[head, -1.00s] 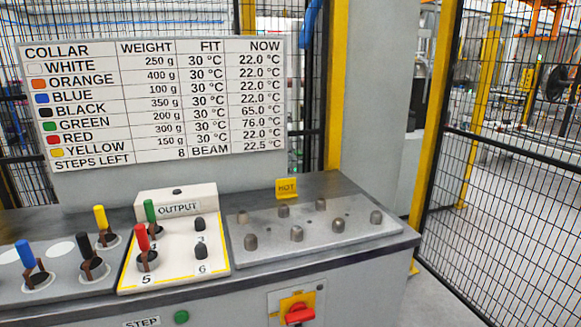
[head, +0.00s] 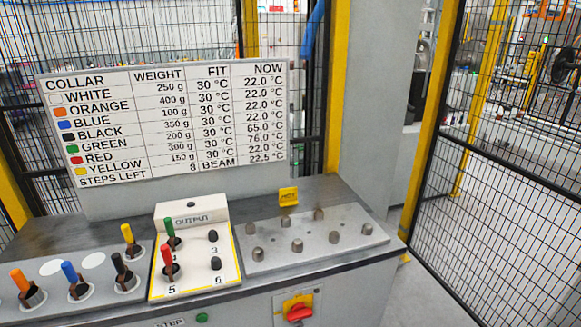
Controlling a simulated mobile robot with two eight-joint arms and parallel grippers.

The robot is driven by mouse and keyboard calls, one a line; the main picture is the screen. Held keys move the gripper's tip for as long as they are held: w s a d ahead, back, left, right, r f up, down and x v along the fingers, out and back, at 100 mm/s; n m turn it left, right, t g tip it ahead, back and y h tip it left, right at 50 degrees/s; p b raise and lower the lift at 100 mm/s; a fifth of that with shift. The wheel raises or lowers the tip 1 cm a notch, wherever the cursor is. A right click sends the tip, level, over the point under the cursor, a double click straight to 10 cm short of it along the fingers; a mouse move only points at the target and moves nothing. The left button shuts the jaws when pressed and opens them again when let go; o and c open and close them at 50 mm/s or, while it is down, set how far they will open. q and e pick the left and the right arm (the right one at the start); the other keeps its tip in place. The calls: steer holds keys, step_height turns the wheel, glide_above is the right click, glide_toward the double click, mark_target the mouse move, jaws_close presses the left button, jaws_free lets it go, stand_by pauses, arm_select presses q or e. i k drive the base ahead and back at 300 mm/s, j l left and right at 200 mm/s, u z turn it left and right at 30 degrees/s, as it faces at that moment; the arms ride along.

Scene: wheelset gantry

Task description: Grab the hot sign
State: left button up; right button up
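The hot sign (head: 288,196) is a small yellow plate with dark lettering. It stands upright at the back edge of a grey metal plate (head: 345,248) with several short round pegs, on the right part of the bench. Nothing touches the sign and it is fully visible. Neither of my grippers shows in the head view.
Left of the peg plate is the white OUTPUT panel (head: 190,288) with green and red handles. Further left stand yellow, black, blue and orange handles. A collar board (head: 165,122) rises behind. A red-and-yellow switch (head: 299,312) is on the bench front. A mesh fence (head: 500,190) is right.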

mark_target(288, 196)
steer(key=i+l, duration=0.15)
steer(key=i, duration=0.3)
steer(key=i+l, duration=0.1)
steer(key=i, duration=0.35)
steer(key=i+u, duration=0.1)
steer(key=u, duration=0.3)
steer(key=l+u, duration=0.1)
steer(key=u, duration=0.3)
steer(key=i+l+u, duration=0.1)
steer(key=u, duration=0.25)
steer(key=i+l+u, duration=0.1)
steer(key=u, duration=0.3)
